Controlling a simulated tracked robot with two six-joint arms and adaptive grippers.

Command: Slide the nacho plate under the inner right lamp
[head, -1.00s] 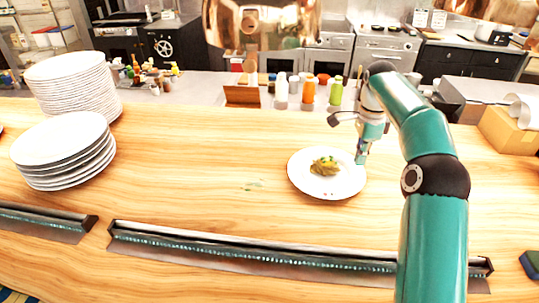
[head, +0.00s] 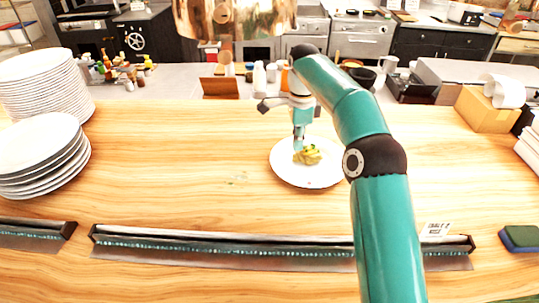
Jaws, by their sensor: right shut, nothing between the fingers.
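The nacho plate (head: 290,175) is a white round plate with a small yellow-green heap of food (head: 309,156) at its middle. It lies flat on the wooden counter, right of the picture's middle. My right gripper (head: 298,147) points down at the plate's far left part, just left of the food. Its fingers are shut and empty; I cannot tell whether they touch the plate. A copper lamp (head: 235,18) hangs at the top, cut off by the picture edge; I cannot tell which lamp it is. My left gripper is out of view.
Stacks of white plates (head: 40,155) stand at the left. Dark metal strips (head: 230,245) lie along the near counter (head: 180,150). A cardboard box (head: 486,110) stands at the right. The counter left of the nacho plate is mostly clear, with small green scraps.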

